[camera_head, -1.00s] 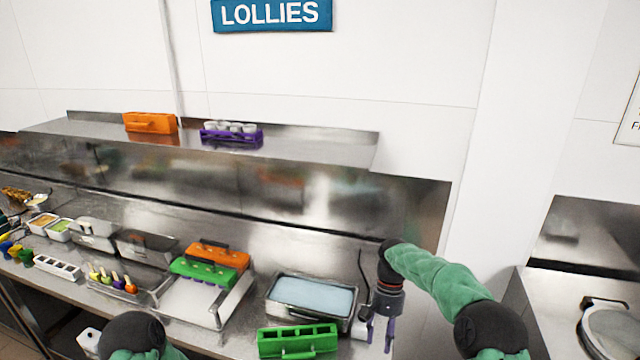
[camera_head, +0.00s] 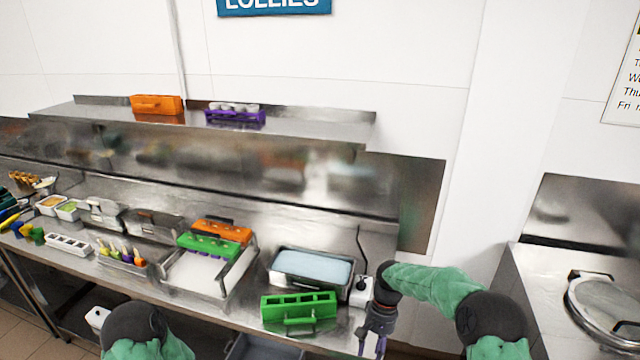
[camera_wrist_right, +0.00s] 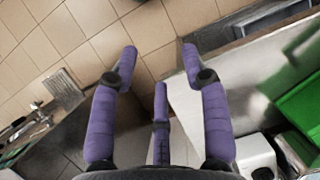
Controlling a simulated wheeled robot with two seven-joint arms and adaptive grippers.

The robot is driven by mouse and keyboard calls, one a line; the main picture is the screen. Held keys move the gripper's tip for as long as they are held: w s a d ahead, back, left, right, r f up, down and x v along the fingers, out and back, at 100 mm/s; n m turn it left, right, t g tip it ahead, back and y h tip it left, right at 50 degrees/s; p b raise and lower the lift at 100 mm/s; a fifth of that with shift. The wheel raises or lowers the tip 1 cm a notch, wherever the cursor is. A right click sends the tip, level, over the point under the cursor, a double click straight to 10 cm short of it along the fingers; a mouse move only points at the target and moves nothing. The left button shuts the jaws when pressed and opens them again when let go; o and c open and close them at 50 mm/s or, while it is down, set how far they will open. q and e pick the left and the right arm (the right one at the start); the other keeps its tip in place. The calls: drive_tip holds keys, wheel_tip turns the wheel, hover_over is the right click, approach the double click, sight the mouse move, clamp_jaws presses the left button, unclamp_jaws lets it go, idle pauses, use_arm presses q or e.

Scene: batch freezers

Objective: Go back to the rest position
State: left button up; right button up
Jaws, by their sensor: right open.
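My right gripper (camera_head: 372,343) hangs pointing down at the front edge of the steel counter (camera_head: 235,318), right of the green mold. In the right wrist view its purple fingers (camera_wrist_right: 158,58) are spread wide with nothing between them, above the tiled floor. Only the dark and green upper part of my left arm (camera_head: 140,328) shows at the bottom of the head view; its gripper is out of the picture.
A green mold (camera_head: 300,308) stands at the counter edge, also in the right wrist view (camera_wrist_right: 303,105). Behind it is a steel tub of pale blue liquid (camera_head: 313,268). A white box (camera_head: 361,291) sits beside my right gripper. A tiled floor (camera_wrist_right: 150,28) lies below.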

drive_tip(key=s+a+f+t+y+b, duration=0.1)
drive_tip(key=s+f+b, duration=0.1)
drive_tip(key=s+f, duration=0.35)
drive_tip(key=s+a+f+b, duration=0.2)
drive_tip(key=f, duration=0.7)
drive_tip(key=s+a+f+t+y+b, duration=0.15)
drive_tip(key=s+f, duration=0.25)
drive_tip(key=f, duration=0.4)
drive_tip(key=s+f+t+b, duration=0.1)
drive_tip(key=s+f+b, duration=0.4)
drive_tip(key=s, duration=0.9)
wheel_tip(320, 180, down, 2)
drive_tip(key=shift+f+t, duration=0.1)
drive_tip(key=shift+t, duration=0.25)
drive_tip(key=shift+a+h, duration=0.1)
drive_tip(key=shift+h, duration=0.15)
